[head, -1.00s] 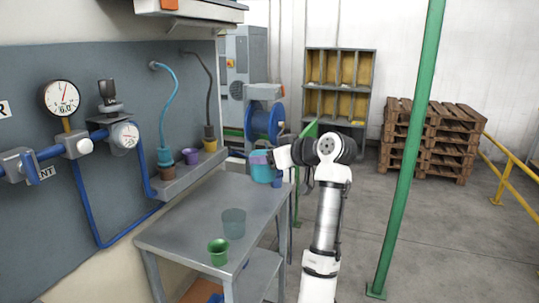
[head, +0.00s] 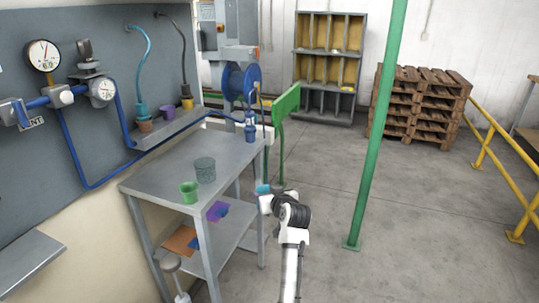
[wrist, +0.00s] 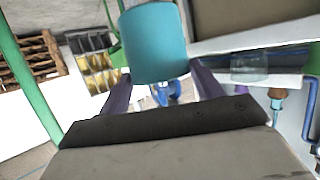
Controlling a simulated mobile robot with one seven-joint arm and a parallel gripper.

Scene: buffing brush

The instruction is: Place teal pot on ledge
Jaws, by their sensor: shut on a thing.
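The teal pot (head: 262,188) is held in my gripper (head: 265,197), to the right of the grey table and clear of it. In the wrist view the teal pot (wrist: 155,42) sits between the two purple fingers of my gripper (wrist: 163,72), which are shut on it. The grey ledge (head: 190,122) runs along the wall panel at the upper left, well away from my gripper.
A green post (head: 372,140) rises to the right. Open floor lies between post and table.

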